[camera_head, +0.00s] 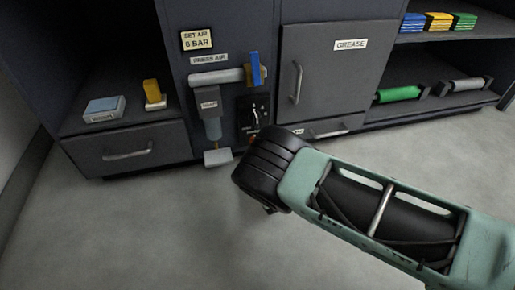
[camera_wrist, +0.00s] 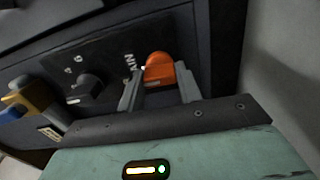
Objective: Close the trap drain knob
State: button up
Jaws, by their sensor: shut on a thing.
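The trap drain knob (camera_wrist: 159,67) is orange and rounded. It sits on a dark panel (camera_wrist: 105,60), beside white lettering that ends in "AIN". My gripper (camera_wrist: 163,80) has one grey finger on each side of the knob and is shut on it. In the head view, my black wrist and green arm reach toward the air unit at the lower middle. The fingers are hidden there, and only a small bit of orange shows by the wrist. A grey filter bowl (camera_head: 213,128) hangs left of the panel.
A blue lever (camera_head: 254,68) stands on the pipe above the panel, and a black dial (camera_wrist: 88,87) is beside the knob. A grey grease cabinet door (camera_head: 335,75) is at right. A drawer (camera_head: 128,150) is at left. The floor in front is clear.

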jog(key=shift+s+f+n, duration=0.1)
jog(key=shift+n, duration=0.2)
jog(key=o, duration=1)
jog(key=shift+p+v, duration=4.25)
jog(key=shift+v, duration=4.45)
